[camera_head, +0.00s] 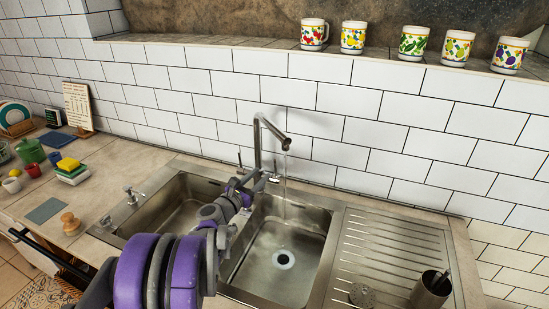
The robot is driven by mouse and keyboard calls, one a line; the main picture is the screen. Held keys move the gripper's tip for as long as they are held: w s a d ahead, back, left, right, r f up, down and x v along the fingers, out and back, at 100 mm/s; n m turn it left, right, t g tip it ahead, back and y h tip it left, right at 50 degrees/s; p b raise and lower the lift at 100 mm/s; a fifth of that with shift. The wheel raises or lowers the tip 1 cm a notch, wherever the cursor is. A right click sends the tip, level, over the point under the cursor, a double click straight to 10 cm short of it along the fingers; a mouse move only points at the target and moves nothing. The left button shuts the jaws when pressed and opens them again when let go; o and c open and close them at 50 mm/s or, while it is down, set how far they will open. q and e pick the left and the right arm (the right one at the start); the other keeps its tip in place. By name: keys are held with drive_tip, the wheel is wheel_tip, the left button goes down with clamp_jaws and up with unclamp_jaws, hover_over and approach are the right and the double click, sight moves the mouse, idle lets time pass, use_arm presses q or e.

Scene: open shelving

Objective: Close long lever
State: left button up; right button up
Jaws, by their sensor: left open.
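A tall metal faucet (257,140) stands behind the double sink (333,240), and its spout points right. A thin stream of water (284,185) falls from the spout into the right basin. A small lever (240,160) stands at the left of the faucet's base. Another metal part, perhaps the long lever, shows right of the base, but I cannot tell it clearly from my gripper. My left arm reaches up across the sink divider, and my left gripper (262,180) is open at the faucet's base. Whether it touches a lever is unclear. My right gripper is not in view.
A ribbed drainboard (395,250) with a metal cup (431,290) lies on the right. Several painted mugs (353,37) stand on the ledge above.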

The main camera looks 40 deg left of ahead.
sight(275, 161)
use_arm(q)
drive_tip(key=w, duration=0.3)
drive_tip(key=w+a+p, duration=0.1)
drive_tip(key=w, duration=0.6)
drive_tip(key=shift+w+a+f+p, duration=0.1)
drive_tip(key=shift+w+a+p, duration=0.1)
drive_tip(key=shift+a+p, duration=0.1)
clamp_jaws()
idle(1.0)
